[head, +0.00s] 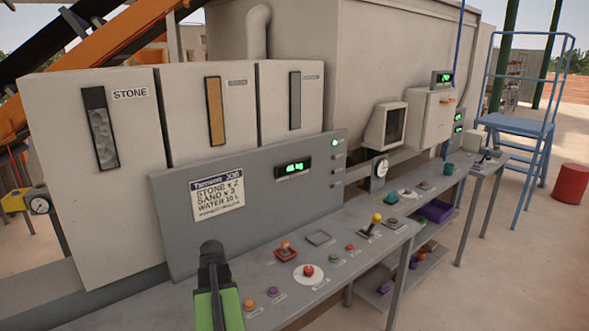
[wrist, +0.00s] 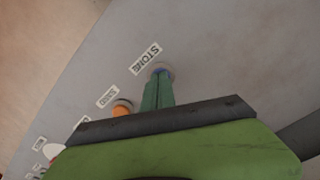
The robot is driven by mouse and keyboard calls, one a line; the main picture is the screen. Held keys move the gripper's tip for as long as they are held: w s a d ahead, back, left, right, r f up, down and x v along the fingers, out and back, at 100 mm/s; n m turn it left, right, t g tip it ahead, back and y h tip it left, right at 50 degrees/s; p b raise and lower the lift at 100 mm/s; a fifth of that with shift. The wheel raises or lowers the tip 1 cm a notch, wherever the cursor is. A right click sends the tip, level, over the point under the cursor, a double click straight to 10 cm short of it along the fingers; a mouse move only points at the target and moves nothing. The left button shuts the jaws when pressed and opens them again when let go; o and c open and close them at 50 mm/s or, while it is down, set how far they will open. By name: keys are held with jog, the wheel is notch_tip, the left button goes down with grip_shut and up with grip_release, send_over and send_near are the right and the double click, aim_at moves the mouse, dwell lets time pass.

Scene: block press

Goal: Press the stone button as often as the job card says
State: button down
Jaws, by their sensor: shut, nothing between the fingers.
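In the wrist view, the stone button (wrist: 162,68) is a small bluish button in a pale ring, beside its STONE label (wrist: 145,58). My gripper's green fingers (wrist: 157,82) are together and empty, their tips over the button and covering part of it. I cannot tell whether they touch or push it down. In the head view, my gripper (head: 213,262) stands over the near left of the desk and seems to hide the stone button. The job card (head: 217,193) on the grey upright panel reads STONE x 2, SAND x 3, WATER 10 L.
The orange sand button (wrist: 122,107) sits close beside the stone button. Farther right on the desk are a purple button (head: 272,291), a red button on a white disc (head: 308,272) and a yellow-knobbed lever (head: 375,220). A green display (head: 294,167) is lit but unreadable.

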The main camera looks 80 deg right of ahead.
notch_tip(320, 180, up, 4)
jog(key=p, duration=0.3)
jog(key=shift+f+p, duration=0.15)
jog(key=shift+p, duration=0.2)
jog(key=shift+f, duration=0.1)
dwell(0.4)
